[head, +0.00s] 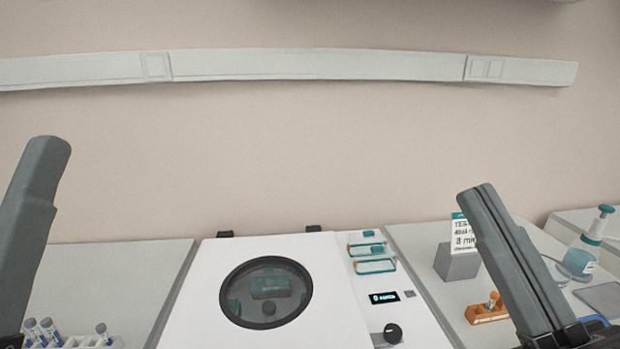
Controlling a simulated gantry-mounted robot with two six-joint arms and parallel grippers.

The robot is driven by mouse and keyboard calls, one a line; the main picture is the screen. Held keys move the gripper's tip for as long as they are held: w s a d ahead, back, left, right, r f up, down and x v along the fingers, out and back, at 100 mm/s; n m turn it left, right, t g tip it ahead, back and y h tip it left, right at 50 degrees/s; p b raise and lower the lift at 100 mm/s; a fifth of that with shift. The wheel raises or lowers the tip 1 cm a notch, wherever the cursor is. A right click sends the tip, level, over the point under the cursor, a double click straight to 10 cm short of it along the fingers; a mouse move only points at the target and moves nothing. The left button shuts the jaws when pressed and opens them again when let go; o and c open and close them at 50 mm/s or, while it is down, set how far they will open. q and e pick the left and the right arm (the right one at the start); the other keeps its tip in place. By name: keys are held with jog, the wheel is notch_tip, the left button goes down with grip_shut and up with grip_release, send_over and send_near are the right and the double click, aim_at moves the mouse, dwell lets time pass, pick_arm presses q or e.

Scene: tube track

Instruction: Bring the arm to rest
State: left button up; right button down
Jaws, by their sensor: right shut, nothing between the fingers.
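My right gripper (477,192) points up at the right of the head view, in front of the bench. Its two grey fingers lie together with nothing between them. My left gripper (50,150) stands up at the left edge, partly cut off by the frame. Only one grey finger shape shows there, so I cannot tell whether it is open or shut. No object shows at its tip.
A white centrifuge (345,318) with a round dark window stands in the middle. A tube rack (75,342) with several tubes is at lower left. At right are an orange holder (485,311), a sign on a grey block (457,262) and a dispenser bottle (582,258).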

jog(key=s+d+r+m+t+h, duration=0.3)
jog(key=d+r+m+h, duration=0.15)
jog(key=m+h, duration=0.3)
notch_tip(320, 180, up, 36)
jog(key=m+p, duration=0.1)
jog(key=p, duration=3.5)
jog(key=shift+r+y, duration=0.15)
jog(key=shift+y, duration=0.2)
notch_tip(320, 180, down, 38)
jog(key=b, duration=3.8)
jog(key=shift+f, duration=0.25)
